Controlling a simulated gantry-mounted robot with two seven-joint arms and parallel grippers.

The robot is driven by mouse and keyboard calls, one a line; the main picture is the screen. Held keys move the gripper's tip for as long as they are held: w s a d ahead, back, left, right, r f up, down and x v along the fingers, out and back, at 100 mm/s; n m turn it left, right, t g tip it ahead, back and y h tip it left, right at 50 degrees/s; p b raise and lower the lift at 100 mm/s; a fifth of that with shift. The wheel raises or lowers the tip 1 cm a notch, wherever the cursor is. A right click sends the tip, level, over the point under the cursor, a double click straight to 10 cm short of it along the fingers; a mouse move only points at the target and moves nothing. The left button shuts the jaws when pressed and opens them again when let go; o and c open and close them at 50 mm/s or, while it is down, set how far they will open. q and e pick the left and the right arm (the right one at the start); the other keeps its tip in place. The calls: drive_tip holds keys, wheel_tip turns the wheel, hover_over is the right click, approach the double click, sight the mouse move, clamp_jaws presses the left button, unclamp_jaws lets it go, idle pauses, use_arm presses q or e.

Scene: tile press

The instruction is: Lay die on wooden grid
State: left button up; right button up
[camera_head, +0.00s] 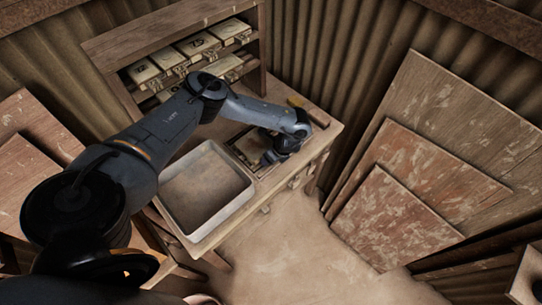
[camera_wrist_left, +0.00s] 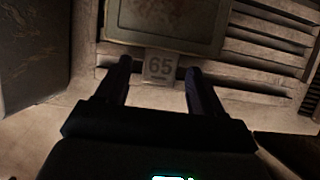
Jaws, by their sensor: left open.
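The die (camera_wrist_left: 165,22) is a flat, dull plate with a darker rim at the top of the left wrist view, its upper part cut off. Its front tag (camera_wrist_left: 160,67) reads 65. It lies on the slatted wooden grid (camera_wrist_left: 268,64). In the head view the die (camera_head: 247,149) is partly hidden by my arm. My left gripper (camera_wrist_left: 159,68) is open, with one finger on each side of the tag and a visible gap to each. In the head view the left gripper (camera_head: 269,158) is low at the grid's front. My right gripper is in neither view.
A pale, open tray (camera_head: 181,232) stands left of the grid on the wooden bench (camera_head: 328,132). A shelf (camera_head: 118,45) behind holds several numbered dies. A small brownish block (camera_head: 296,102) lies at the bench's back right. Boards (camera_head: 395,222) lean at the right.

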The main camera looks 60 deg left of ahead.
use_arm(q)
drive_tip(key=p+v, duration=0.3)
drive_tip(key=v, duration=0.7)
drive_tip(key=s+d+f+m+t+h, duration=0.1)
drive_tip(key=d+f+m+t+h, duration=0.15)
drive_tip(key=d, duration=1.15)
drive_tip(key=s+d+f+m+t+h, duration=0.1)
drive_tip(key=s+d+f+h, duration=0.2)
drive_tip(key=d, duration=1.2)
drive_tip(key=s+d+r+n+t+h, duration=0.15)
drive_tip(key=d+r, duration=0.25)
drive_tip(key=d, duration=0.4)
drive_tip(key=s+d+r+n+t+h, duration=0.1)
drive_tip(key=d+r+n+t+h, duration=0.15)
drive_tip(key=d+r, duration=0.4)
drive_tip(key=s+a+n+g+y, duration=0.1)
drive_tip(key=s+a+n, duration=0.4)
drive_tip(key=a, duration=0.5)
drive_tip(key=s+a+n+g+y, duration=0.2)
drive_tip(key=s+a+n, duration=0.4)
drive_tip(key=a, duration=0.5)
drive_tip(key=shift+a+r+n+y, duration=0.3)
drive_tip(key=shift+n+y, duration=0.55)
drive_tip(key=shift+n, duration=0.2)
